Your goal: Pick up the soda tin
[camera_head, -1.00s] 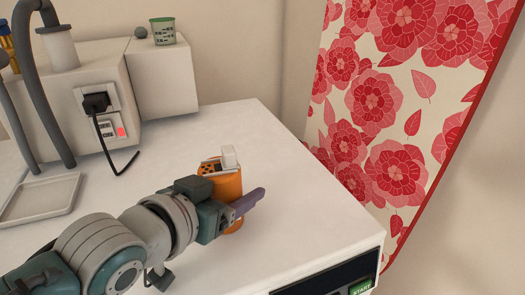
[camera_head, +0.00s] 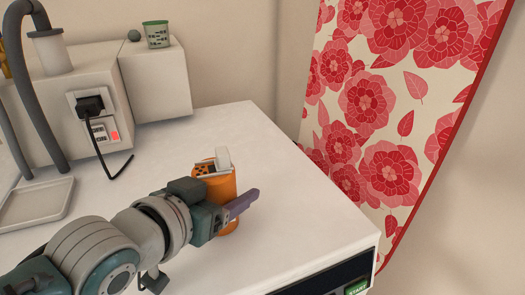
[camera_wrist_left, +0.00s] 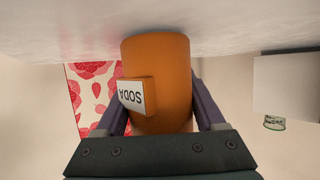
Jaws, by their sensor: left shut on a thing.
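The soda tin is an orange cylinder (camera_head: 222,186) with a white block on its top, near the right part of the white counter. In the left wrist view the tin (camera_wrist_left: 165,75) carries a label reading SODA and stands between the two purple fingers. My left gripper (camera_head: 232,205) is shut on the tin, with a finger on its near side in the head view. The gripper also shows in the left wrist view (camera_wrist_left: 162,112). The tin's lower part is partly hidden by the gripper in the head view. My right gripper is not in view.
The white counter (camera_head: 290,190) is clear to the right of the tin. A shallow grey tray (camera_head: 38,202) lies at the left. White boxes (camera_head: 155,85) with a plug and black cord stand behind, with a green cup (camera_head: 157,35) on top. A floral panel (camera_head: 385,120) stands at the right.

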